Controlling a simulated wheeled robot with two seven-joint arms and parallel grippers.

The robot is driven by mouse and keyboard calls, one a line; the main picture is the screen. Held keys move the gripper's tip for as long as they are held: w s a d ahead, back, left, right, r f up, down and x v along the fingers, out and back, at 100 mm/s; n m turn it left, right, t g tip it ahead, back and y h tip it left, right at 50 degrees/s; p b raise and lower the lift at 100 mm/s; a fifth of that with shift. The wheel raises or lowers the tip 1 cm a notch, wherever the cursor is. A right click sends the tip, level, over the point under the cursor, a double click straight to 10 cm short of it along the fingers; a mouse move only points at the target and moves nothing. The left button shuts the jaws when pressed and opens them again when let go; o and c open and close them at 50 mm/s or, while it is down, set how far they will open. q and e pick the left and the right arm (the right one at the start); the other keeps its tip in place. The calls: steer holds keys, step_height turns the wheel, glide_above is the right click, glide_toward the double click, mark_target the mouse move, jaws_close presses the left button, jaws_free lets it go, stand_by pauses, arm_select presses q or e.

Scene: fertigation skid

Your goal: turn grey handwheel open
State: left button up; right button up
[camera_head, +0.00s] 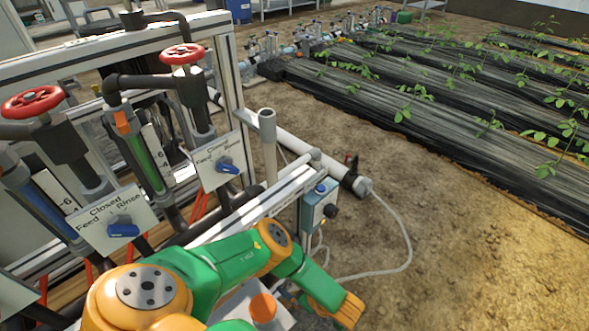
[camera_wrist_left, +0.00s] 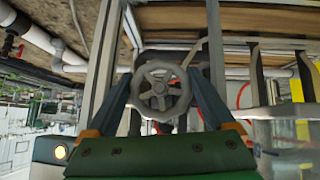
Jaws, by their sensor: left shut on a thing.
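The grey handwheel (camera_wrist_left: 162,90) shows in the left wrist view, spoked and facing the camera. My left gripper (camera_wrist_left: 162,85) has one finger on each side of the wheel and is shut on its rim. The wheel's far side and its stem are largely hidden. I do not make out the grey handwheel or either gripper's fingers in the head view. A green and orange arm of mine crosses the bottom of that view.
Two red handwheels (camera_head: 32,101) (camera_head: 181,54) top the pipes on the skid. Blue selector knobs (camera_head: 123,230) (camera_head: 228,168) sit on white Feed/Rinse plates below. A small control box (camera_head: 318,206) is beside the rail. Bare soil (camera_head: 450,240) lies open at right, before the plant beds (camera_head: 430,90).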

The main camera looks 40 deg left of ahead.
arm_select(q)
steer(key=n+t+p, duration=0.1)
steer(key=t, duration=0.1)
steer(key=shift+t, duration=0.3)
steer(key=shift+w+n+t, duration=0.1)
steer(key=shift+n+t, duration=0.3)
steer(key=shift+n, duration=0.1)
arm_select(e)
steer(key=shift+s+d+r, duration=0.3)
steer(key=shift+s+d, duration=0.35)
steer(key=shift+s, duration=0.15)
arm_select(q)
steer(key=shift+f, duration=0.1)
steer(key=shift+f, duration=0.1)
arm_select(e)
steer(key=shift+f, duration=0.15)
